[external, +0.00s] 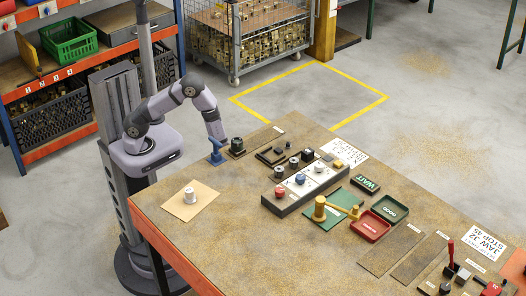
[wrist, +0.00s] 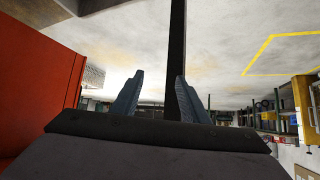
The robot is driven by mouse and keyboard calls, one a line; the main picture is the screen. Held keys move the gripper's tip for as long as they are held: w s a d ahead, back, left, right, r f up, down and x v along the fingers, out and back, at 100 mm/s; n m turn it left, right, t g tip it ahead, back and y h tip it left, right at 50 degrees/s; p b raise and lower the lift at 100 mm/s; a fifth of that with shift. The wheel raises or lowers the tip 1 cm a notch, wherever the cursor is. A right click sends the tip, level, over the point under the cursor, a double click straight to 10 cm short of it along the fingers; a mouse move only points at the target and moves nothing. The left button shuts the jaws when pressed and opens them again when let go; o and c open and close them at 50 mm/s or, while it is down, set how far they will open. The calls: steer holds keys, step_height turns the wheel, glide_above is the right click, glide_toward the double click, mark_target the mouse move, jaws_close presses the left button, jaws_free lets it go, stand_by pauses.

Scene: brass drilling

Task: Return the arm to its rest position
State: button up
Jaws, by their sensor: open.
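My arm stands at the left of the bench in the external view, folded over at the elbow, with the forearm pointing down. My gripper (external: 216,152) has blue fingers and hangs low at the bench's back left edge, just left of a dark green cylindrical piece (external: 237,146). Whether it touches the bench cannot be told. In the wrist view the two fingers of my gripper (wrist: 160,98) are spread apart, with nothing held between them. A dark post passes behind the gap.
The bench (external: 205,245) has a clear front left area. A silver knob stands on a tan sheet (external: 178,209). A switch block (external: 290,195), green tray (external: 390,208) and red tray (external: 370,226) lie further right. Shelves (external: 60,85) stand behind my arm.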

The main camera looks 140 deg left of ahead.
steer(key=w+d+f+m+t+h+b, duration=0.25)
steer(key=w+d+b, duration=0.25)
steer(key=d, duration=0.4)
steer(key=w+d+f+m+t+h+b, duration=0.15)
steer(key=w+d+f+b, duration=0.25)
steer(key=d, duration=0.5)
steer(key=s+d+f+m+g+h+b, duration=0.1)
steer(key=d+f+m+h+b, duration=0.15)
steer(key=d, duration=0.55)
steer(key=s+d+f+m+h+b, duration=0.1)
steer(key=d+h+b, duration=0.15)
steer(key=d, duration=0.65)
steer(key=s+d+r+m+g+p, duration=0.3)
steer(key=s+r+g+p, duration=0.1)
steer(key=s+r+p, duration=0.4)
steer(key=s+d+r+m+g+p, duration=0.25)
steer(key=s+d+r+p, duration=0.2)
steer(key=s+r, duration=0.5)
step_height(320, 180, up, 23)
steer(key=w+a+p, duration=0.1)
steer(key=p, duration=2.1)
steer(key=shift+p, duration=0.3)
steer(key=shift+w+f+g, duration=0.1)
steer(key=shift+f+g, duration=0.05)
steer(key=shift+g, duration=0.1)
